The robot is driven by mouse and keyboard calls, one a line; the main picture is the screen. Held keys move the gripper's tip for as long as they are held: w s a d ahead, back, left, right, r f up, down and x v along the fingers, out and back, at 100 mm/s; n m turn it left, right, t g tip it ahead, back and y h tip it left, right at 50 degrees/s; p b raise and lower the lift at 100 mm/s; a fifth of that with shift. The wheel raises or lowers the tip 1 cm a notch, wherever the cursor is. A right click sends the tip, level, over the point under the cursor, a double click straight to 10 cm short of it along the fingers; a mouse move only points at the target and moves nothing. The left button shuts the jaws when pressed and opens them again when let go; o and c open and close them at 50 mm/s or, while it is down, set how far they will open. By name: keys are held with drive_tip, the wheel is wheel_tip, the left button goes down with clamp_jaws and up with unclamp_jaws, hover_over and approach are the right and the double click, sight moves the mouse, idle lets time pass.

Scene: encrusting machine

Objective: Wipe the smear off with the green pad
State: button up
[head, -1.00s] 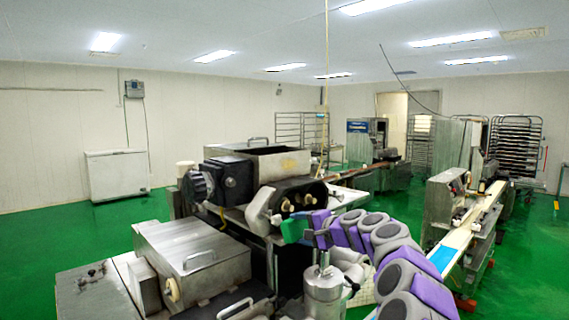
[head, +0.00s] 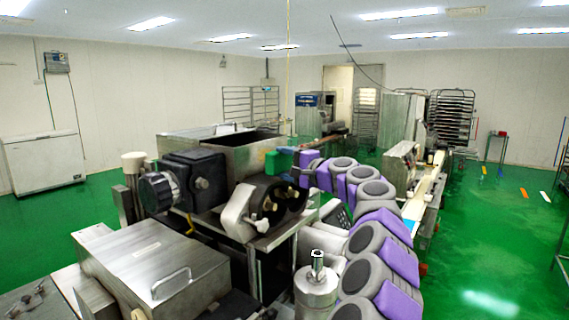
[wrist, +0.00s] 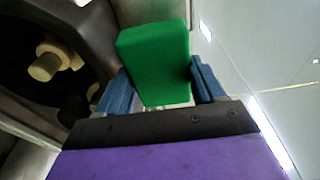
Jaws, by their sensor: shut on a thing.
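The green pad (head: 277,161) is at the end of my arm, in front of the hopper's side wall in the head view. In the wrist view the green pad (wrist: 155,60) sits between the two blue fingers of my gripper (wrist: 163,88), which is shut on it. In the head view my gripper (head: 291,158) is small and partly hidden by the pad and arm. The steel hopper (head: 240,157) is open at the top. I see no smear now; the pad and arm cover part of the hopper wall. I cannot tell whether the pad touches the wall.
The black machine head (head: 271,202) with knobs lies just below the pad; its dark housing fills the wrist view's left. A steel box with a handle (head: 150,265) is at the front left. A conveyor machine (head: 405,160) stands right of my arm.

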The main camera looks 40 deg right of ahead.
drive_tip(key=w, duration=0.1)
drive_tip(key=w+a+p, duration=0.1)
drive_tip(key=w, duration=0.1)
drive_tip(key=shift+w, duration=0.3)
drive_tip(key=shift+w+a, duration=0.2)
drive_tip(key=shift+w, duration=0.45)
drive_tip(key=shift+w+a+p, duration=0.35)
drive_tip(key=shift+w+p, duration=0.4)
drive_tip(key=shift+w, duration=0.1)
idle(0.3)
drive_tip(key=shift+w+d+r+p, duration=0.1)
drive_tip(key=shift+d+p, duration=0.5)
drive_tip(key=shift+p, duration=0.25)
drive_tip(key=d+p, duration=0.2)
drive_tip(key=p, duration=0.1)
drive_tip(key=shift+w+d, duration=0.1)
drive_tip(key=shift+w, duration=0.25)
drive_tip(key=shift+w+d+p, duration=0.15)
drive_tip(key=shift+d+p, duration=0.3)
drive_tip(key=shift+p, duration=0.35)
drive_tip(key=d+p, duration=0.1)
drive_tip(key=w+d+p, duration=0.1)
drive_tip(key=p, duration=0.1)
drive_tip(key=shift+d, duration=0.2)
